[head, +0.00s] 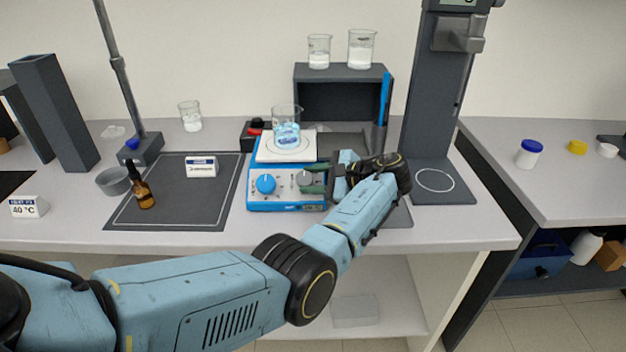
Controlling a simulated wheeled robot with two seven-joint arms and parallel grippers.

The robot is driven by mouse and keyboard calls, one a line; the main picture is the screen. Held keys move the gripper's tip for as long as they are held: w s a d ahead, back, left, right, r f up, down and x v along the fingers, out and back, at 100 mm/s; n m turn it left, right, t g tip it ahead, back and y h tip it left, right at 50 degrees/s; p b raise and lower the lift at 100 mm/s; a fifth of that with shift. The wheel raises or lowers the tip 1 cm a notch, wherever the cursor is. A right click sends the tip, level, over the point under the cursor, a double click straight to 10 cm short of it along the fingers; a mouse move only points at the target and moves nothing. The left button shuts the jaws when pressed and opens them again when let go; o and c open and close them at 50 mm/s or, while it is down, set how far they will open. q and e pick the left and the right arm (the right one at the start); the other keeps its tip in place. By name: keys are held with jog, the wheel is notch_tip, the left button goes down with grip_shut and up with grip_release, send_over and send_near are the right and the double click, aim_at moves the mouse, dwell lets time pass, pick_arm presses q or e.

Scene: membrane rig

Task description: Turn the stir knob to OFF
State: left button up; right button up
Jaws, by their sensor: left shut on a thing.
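A blue and white hotplate stirrer (258,203) stands on the bench with its front panel facing me. A blue knob (266,184) is on the panel's left side. A pale grey knob (304,178) is on its right side, partly covered by my gripper. The panel labels are too small to read, so I cannot tell from print which knob is for stirring. My left gripper (313,182) reaches in from the right and is shut on the grey knob. A beaker of light blue liquid (287,136) stands on the white top plate. My right gripper is not in view.
A dark mat (180,212) left of the stirrer bears a brown dropper bottle (143,192) and a white label block (201,167). A dark shelf (340,73) with two beakers stands behind. A tall dark column (428,110) stands to the right.

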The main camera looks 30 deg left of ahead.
pick_arm(q)
jog(key=o, duration=1)
jog(key=b+v, duration=0.1)
jog(key=v, duration=1.2)
jog(key=shift+d+r+b, duration=0.15)
jog(key=shift+d+b, duration=0.05)
jog(key=shift+b, duration=0.1)
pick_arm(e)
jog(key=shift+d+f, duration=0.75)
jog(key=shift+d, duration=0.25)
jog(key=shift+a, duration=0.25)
